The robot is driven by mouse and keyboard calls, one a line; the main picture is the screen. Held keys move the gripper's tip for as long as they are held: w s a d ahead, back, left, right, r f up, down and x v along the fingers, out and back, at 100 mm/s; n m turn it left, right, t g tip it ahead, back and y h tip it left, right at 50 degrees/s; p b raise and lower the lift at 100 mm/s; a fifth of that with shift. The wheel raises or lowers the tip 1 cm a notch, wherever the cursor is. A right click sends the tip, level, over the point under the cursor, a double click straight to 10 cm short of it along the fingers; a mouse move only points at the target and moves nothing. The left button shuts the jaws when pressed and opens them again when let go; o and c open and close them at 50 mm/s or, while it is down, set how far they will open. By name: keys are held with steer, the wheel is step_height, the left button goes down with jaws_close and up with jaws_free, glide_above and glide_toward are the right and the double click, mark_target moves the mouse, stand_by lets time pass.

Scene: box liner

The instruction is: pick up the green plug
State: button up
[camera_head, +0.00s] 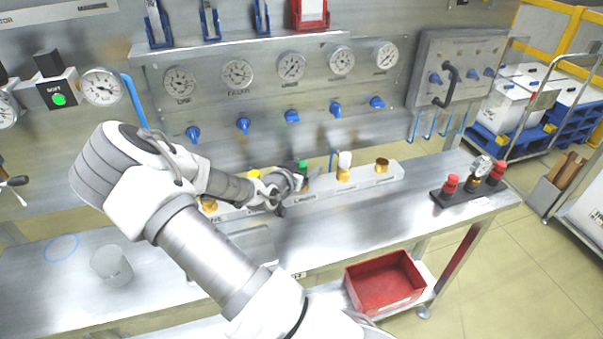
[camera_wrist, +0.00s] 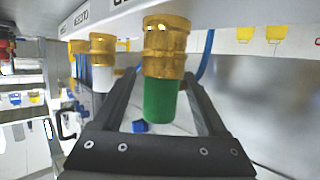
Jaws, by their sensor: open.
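The green plug (camera_head: 303,166) sits in a brass fitting on the metal rail (camera_head: 365,179) at the back of the bench. My gripper (camera_head: 296,184) is at this fitting and partly covers it. In the wrist view, which looks inverted, the green plug (camera_wrist: 160,102) hangs below its brass fitting (camera_wrist: 165,45). There my gripper (camera_wrist: 162,82) is open, with one dark finger on each side of the plug. Gaps show between the fingers and the plug, so it does not look gripped.
A white plug (camera_head: 344,159) and a bare brass fitting (camera_head: 382,165) stand right of the green plug. A yellow plug (camera_head: 254,174) is left, behind my arm. Blue valves (camera_head: 292,117) line the panel above. A black stand (camera_head: 462,192) is at the bench's right; a red bin (camera_head: 385,282) is below.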

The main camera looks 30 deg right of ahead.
steer(key=shift+w+d+f, duration=0.15)
steer(key=shift+w+d, duration=0.05)
steer(key=shift+d, duration=0.1)
steer(key=shift+c, duration=0.2)
jaws_close()
